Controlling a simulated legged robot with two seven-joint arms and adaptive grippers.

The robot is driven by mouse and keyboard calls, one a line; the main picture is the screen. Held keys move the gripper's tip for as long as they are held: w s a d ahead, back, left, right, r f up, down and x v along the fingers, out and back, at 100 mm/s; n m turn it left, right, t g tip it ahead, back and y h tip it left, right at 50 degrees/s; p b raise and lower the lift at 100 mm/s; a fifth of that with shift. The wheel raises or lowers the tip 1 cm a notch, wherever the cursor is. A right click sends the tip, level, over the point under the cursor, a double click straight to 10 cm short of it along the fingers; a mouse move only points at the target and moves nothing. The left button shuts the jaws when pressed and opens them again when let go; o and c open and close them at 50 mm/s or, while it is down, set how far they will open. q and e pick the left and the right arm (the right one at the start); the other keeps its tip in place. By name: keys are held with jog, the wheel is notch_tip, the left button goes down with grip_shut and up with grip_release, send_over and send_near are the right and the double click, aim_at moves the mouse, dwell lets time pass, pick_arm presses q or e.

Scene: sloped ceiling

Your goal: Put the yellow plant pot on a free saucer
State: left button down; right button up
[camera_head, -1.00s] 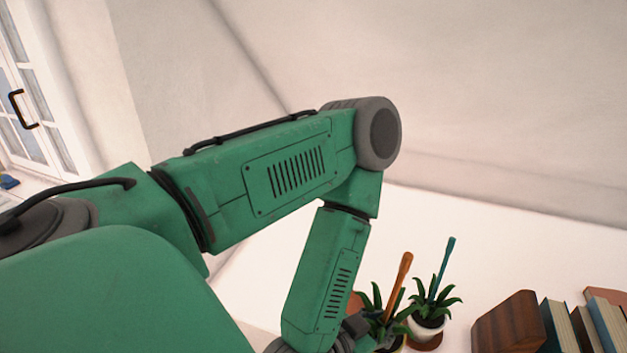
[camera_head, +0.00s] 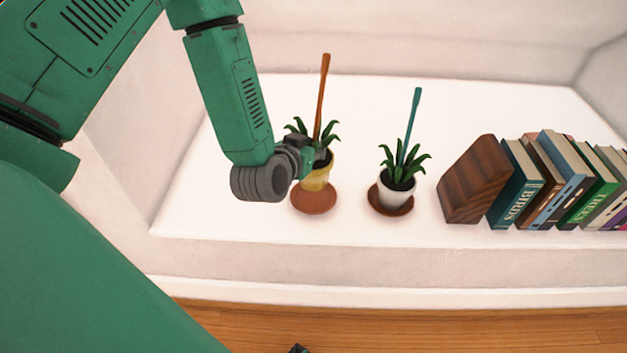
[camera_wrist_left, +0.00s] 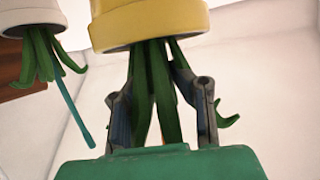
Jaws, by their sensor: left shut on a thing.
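The yellow plant pot (camera_head: 317,178) has green leaves and an orange stick. It shows upside down at the top of the left wrist view (camera_wrist_left: 150,22). My left gripper (camera_head: 305,160) is shut on it from the left, with its fingers (camera_wrist_left: 162,100) on either side of the leaves by the rim. In the head view the pot overlaps the rear of a terracotta saucer (camera_head: 313,203), whose front part is bare. I cannot tell whether pot and saucer touch.
A white pot (camera_head: 397,194) with a teal stick stands on another saucer (camera_head: 376,208) to the right. A wooden bookend (camera_head: 470,185) and several books (camera_head: 520,190) stand further right. The white ledge (camera_head: 240,215) is clear at the left. A sloped wall rises behind.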

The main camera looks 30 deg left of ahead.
aim_at(315, 167)
pick_arm(q)
jog(key=f, duration=0.2)
jog(key=shift+a+f+b, duration=0.3)
jog(key=shift+f+b, duration=0.05)
jog(key=shift+f, duration=0.05)
jog(key=shift+d+f, duration=0.2)
jog(key=shift+f, duration=0.25)
jog(key=f+b, duration=0.1)
jog(key=f, duration=0.1)
jog(key=shift+d+f+b, duration=0.35)
jog(key=shift+f+b, duration=0.05)
jog(key=shift+a, duration=0.3)
jog(key=c, duration=1.4)
grip_release()
jog(key=shift+s+d+r, duration=0.1)
jog(key=shift+d, duration=0.1)
